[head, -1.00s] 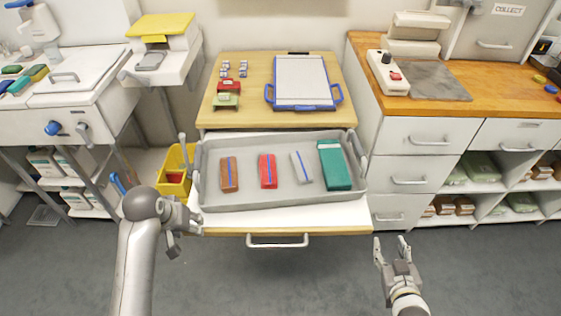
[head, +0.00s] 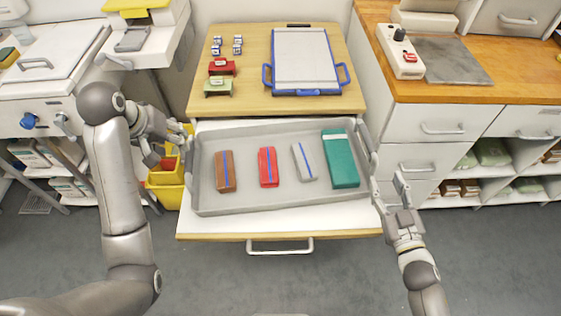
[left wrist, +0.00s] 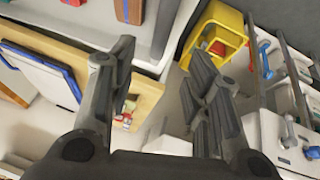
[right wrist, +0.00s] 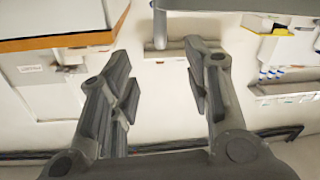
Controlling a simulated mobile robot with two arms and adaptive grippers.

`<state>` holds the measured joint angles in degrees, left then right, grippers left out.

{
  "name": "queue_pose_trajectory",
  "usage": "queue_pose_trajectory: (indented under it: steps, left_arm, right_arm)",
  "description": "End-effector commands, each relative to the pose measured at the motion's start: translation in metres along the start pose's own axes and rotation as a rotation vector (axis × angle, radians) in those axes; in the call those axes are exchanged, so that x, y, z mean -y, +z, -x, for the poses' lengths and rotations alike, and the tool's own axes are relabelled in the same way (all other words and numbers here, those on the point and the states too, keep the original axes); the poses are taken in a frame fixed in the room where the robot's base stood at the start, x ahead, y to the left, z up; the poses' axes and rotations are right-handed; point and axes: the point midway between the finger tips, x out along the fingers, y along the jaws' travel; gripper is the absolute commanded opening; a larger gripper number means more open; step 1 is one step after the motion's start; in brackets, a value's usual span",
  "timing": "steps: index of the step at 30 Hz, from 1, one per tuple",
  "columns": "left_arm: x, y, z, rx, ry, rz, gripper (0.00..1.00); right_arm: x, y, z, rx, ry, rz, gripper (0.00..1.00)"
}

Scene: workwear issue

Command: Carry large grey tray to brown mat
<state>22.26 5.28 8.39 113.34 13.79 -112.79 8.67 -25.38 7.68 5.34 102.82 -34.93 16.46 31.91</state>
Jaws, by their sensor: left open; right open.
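The large grey tray (head: 285,197) lies on the white pulled-out drawer surface. It holds a brown packet (head: 225,173), a red packet (head: 268,168), a light grey packet (head: 303,162) and a green box (head: 340,160). My left gripper (head: 168,148) is open beside the tray's left end. My right gripper (head: 389,184) is open by its right end, near the upright handle there. Both are empty. In the left wrist view a tray wall (left wrist: 166,28) shows beyond the open fingers. A flat grey-brown mat (head: 450,75) lies on the right wooden counter; its colour is unclear.
A wooden surface behind the tray bears a blue-framed board (head: 303,60), a red block (head: 222,67) and a green block (head: 218,86). A yellow bin (head: 168,196) stands left of the drawer. A white device (head: 400,50) sits beside the mat.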

Motion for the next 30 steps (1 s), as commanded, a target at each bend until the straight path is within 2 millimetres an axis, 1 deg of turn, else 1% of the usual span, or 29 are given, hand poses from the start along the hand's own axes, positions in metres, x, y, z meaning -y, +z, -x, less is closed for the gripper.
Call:
queue_pose_trajectory:
  steps: [5, 15, 18, 21, 24, 30]
  left_arm:
    - [0.000, 0.001, -0.015, 0.005, 0.000, 0.001, 0.45]
    - [0.000, 0.002, -0.075, 0.006, 0.000, 0.001, 0.45]
    - [0.000, 0.002, -0.089, 0.005, 0.000, 0.001, 0.45]
    - [0.000, 0.001, -0.099, 0.004, 0.000, 0.001, 0.45]
    - [0.000, 0.001, -0.105, 0.003, 0.000, 0.000, 0.45]
    - [0.000, 0.001, -0.108, 0.001, -0.001, -0.001, 0.45]
  right_arm:
    - [0.000, -0.001, -0.015, -0.003, 0.000, 0.000, 0.45]
    - [0.000, -0.001, -0.075, -0.002, 0.001, 0.000, 0.45]
    - [0.000, -0.001, -0.089, -0.002, 0.001, 0.000, 0.45]
    - [0.000, -0.001, -0.099, -0.001, 0.001, 0.001, 0.45]
    - [0.000, 0.000, -0.105, 0.000, 0.000, -0.001, 0.45]
    - [0.000, 0.000, -0.108, 0.000, 0.000, -0.001, 0.45]
